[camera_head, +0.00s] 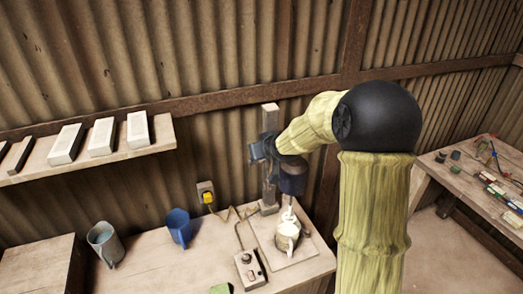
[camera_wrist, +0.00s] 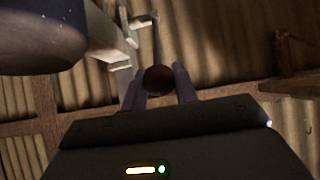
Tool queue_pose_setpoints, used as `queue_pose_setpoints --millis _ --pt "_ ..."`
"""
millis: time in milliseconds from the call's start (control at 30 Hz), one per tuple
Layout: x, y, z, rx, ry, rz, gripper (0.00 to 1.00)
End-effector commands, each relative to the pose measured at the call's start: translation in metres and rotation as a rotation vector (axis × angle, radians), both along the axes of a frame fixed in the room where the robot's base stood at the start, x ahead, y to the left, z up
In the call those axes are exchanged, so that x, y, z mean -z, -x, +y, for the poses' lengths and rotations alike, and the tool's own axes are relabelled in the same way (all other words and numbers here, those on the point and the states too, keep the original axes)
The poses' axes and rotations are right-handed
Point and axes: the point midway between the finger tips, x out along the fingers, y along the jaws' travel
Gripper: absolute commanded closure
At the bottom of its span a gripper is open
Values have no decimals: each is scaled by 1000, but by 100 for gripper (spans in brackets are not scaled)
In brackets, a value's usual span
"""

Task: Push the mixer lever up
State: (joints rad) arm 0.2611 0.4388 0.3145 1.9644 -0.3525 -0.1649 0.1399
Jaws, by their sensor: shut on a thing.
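The mixer stands on the bench, with a pale upright post (camera_head: 270,118), a dark blue motor head (camera_head: 292,180) and a metal cup (camera_head: 287,238) below it. My gripper (camera_head: 257,151) is at the post, above and left of the motor head. In the wrist view, my gripper (camera_wrist: 159,88) has its two fingers on either side of the dark red-brown round knob of the mixer lever (camera_wrist: 158,79) and is shut on it. The motor head (camera_wrist: 40,35) fills the upper left there.
A control box (camera_head: 249,270) with a cable sits left of the mixer base (camera_head: 299,257). A blue jug (camera_head: 179,227) and a grey metal jug (camera_head: 104,243) stand further left. A wall shelf (camera_head: 90,158) holds several pale blocks. The corrugated wall is close behind.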

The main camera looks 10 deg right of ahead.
Motion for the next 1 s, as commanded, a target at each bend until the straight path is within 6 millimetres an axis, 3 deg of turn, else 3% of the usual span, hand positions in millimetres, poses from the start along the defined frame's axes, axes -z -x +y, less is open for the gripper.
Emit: queue_pose_setpoints --millis 67,100,200,633,1000 --pt "-2 -1 1 -1 -1 -8 100" --pt "-2 -1 1 -1 -1 -8 67" --pt "-2 -1 1 -1 -1 -6 51" --pt "-5 5 -2 1 -1 -3 51" --pt "-32 39 -9 2 0 -3 51"
